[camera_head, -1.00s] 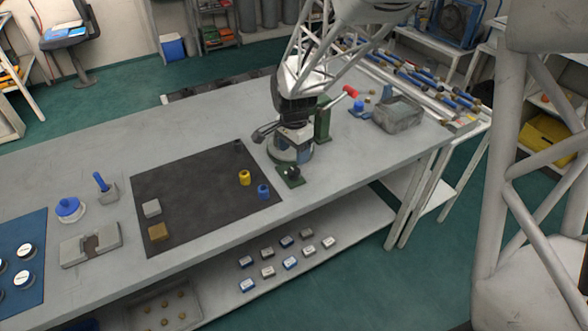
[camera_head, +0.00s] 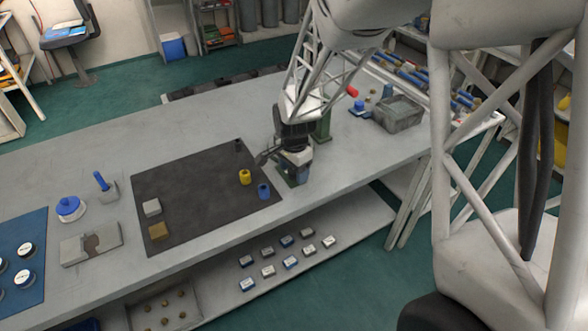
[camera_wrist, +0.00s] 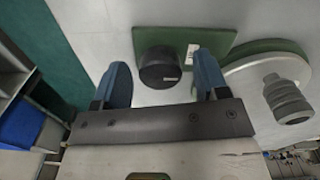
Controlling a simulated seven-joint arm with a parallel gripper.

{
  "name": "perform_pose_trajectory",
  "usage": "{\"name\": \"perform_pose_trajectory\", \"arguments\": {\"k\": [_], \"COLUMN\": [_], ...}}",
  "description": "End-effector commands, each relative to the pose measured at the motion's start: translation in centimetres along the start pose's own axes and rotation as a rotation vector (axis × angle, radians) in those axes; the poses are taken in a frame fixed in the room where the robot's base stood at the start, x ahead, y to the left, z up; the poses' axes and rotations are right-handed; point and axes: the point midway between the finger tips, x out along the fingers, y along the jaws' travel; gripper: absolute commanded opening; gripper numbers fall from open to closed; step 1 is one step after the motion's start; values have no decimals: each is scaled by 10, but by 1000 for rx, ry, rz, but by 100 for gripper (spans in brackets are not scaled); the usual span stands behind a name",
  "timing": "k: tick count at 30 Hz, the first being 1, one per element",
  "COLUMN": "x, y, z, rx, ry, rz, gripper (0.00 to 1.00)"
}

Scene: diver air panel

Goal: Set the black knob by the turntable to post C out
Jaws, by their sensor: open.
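The black knob (camera_wrist: 158,68) sits on a green base plate (camera_wrist: 215,42) in the wrist view, with a small pale label beside it. My gripper (camera_wrist: 161,80) is open, with one blue fingertip left of the knob and one right of it in that picture. It holds nothing, and I cannot tell whether a finger touches the knob. The turntable (camera_wrist: 245,85), pale-topped with a green rim, stands to the right and carries a grey stepped fitting (camera_wrist: 287,98). In the head view my gripper (camera_head: 292,172) covers the knob and most of the turntable. No post letter is readable.
A dark mat (camera_head: 200,215) with a yellow piece (camera_head: 245,177) and a blue piece (camera_head: 264,191) lies left of my gripper. A green stand (camera_head: 323,125) rises behind it, and a grey bin (camera_head: 398,113) is at the back right. The bench front edge is close.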

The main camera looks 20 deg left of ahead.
Motion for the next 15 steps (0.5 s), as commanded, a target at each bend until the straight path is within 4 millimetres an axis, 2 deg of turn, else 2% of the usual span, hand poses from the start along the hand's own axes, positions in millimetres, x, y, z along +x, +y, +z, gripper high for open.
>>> {"name": "perform_pose_trajectory", "arguments": {"k": [9, 15], "x": [1, 1], "y": [0, 0], "z": [0, 0], "rx": [0, 0], "ry": [0, 0], "rz": [-1, -1], "gripper": [66, 35]}}
